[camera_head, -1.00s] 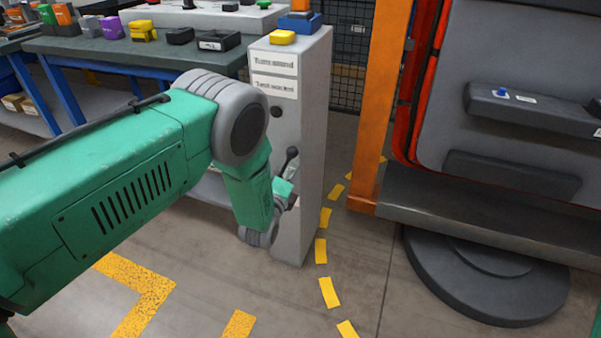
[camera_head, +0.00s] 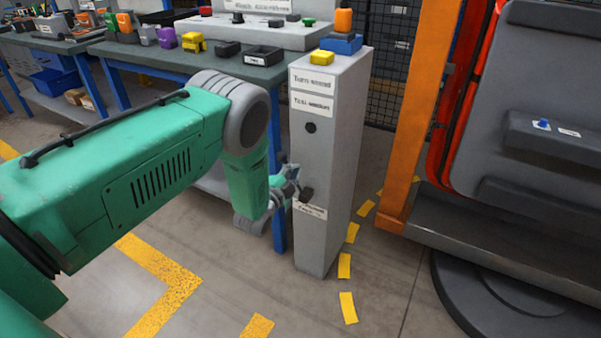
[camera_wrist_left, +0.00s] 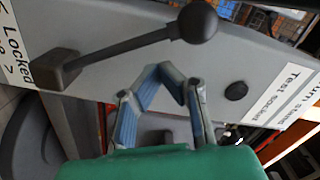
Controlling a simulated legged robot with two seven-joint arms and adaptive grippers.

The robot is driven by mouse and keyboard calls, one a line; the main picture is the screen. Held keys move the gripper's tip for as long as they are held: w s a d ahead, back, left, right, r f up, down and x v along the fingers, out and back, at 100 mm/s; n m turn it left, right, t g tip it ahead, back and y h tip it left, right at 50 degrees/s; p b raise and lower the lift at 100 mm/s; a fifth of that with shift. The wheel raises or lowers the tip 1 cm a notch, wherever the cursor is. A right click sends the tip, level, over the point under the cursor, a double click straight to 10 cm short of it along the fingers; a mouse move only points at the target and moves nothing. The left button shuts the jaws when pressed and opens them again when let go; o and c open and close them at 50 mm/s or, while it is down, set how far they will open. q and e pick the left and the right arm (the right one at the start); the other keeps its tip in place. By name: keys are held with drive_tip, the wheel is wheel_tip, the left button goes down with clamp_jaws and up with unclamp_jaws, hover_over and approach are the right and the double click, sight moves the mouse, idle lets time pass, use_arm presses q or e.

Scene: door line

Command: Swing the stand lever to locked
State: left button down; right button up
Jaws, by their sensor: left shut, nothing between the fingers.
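The grey stand (camera_head: 331,215) is upright at the centre of the head view, with a dark lever mount (camera_head: 307,194) low on its front face. In the left wrist view the lever (camera_wrist_left: 125,46) runs from its square mount to a black ball knob (camera_wrist_left: 198,23), slanting away from the "Locked" label (camera_wrist_left: 17,50). My left gripper (camera_head: 291,183) is at the stand's front left edge and hides much of the lever in the head view. In the wrist view its blue-padded fingers (camera_wrist_left: 164,75) are shut and empty beside the rod; contact is unclear. My right gripper is out of view.
A workbench (camera_head: 150,58) with several coloured parts stands behind left. An orange post (camera_head: 418,115) rises to the right. Floor in front is clear.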

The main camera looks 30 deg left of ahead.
use_arm(q)
drive_tip(key=shift+a+f, duration=0.25)
drive_tip(key=shift+a, duration=0.35)
drive_tip(key=shift+a+f, duration=0.1)
drive_tip(key=shift+a, duration=0.4)
drive_tip(key=shift+d, duration=0.2)
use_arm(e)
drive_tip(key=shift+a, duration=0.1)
use_arm(q)
drive_tip(key=shift+a, duration=0.15)
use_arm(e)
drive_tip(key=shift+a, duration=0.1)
